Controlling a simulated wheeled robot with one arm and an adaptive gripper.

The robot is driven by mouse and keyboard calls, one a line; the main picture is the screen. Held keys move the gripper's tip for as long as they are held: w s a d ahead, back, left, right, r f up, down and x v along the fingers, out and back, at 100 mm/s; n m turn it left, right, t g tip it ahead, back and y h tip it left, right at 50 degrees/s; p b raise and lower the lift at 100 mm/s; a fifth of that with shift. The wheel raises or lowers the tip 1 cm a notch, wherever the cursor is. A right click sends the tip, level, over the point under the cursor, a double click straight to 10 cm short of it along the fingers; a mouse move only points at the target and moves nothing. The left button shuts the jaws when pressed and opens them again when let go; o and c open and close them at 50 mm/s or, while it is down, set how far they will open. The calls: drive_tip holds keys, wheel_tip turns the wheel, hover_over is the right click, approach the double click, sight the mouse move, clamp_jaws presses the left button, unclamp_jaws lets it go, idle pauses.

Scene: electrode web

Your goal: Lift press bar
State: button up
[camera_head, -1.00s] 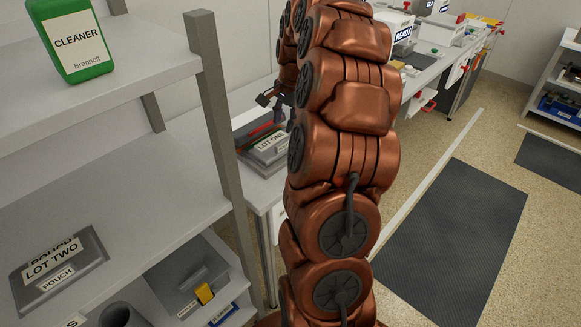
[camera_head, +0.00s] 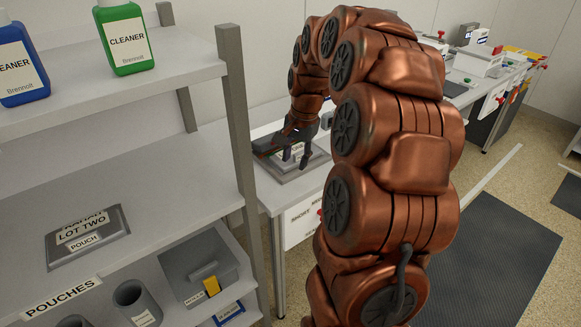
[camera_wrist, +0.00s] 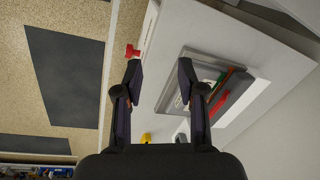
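My gripper (camera_head: 295,150) hangs over a grey tray (camera_head: 318,160) on the white bench, in front of its label. In the wrist view my gripper (camera_wrist: 160,78) is open, with nothing between its two dark fingers. The tray (camera_wrist: 188,60) shows there at the right finger, which hides part of it. A red bar-like piece (camera_wrist: 218,107) and a thin green and red strip lie in or on the tray. I cannot tell which piece is the press bar. My arm hides part of the bench in the head view.
A grey shelf (camera_head: 150,215) stands at left with a green cleaner bottle (camera_head: 125,40), a blue bottle (camera_head: 18,65) and a LOT TWO tray (camera_head: 60,258). A red knob (camera_wrist: 132,51) juts from the bench edge near the left finger.

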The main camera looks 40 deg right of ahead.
drive_tip(key=shift+n, duration=0.7)
drive_tip(key=shift+s+a+r, duration=0.1)
drive_tip(key=shift+s+a, duration=0.15)
drive_tip(key=shift+a, duration=0.35)
drive_tip(key=shift+s+a, duration=0.3)
drive_tip(key=shift+a, duration=0.35)
drive_tip(key=shift+s+a+r, duration=0.1)
drive_tip(key=shift+s+a, duration=0.15)
drive_tip(key=shift+a, duration=0.35)
drive_tip(key=shift+c, duration=0.3)
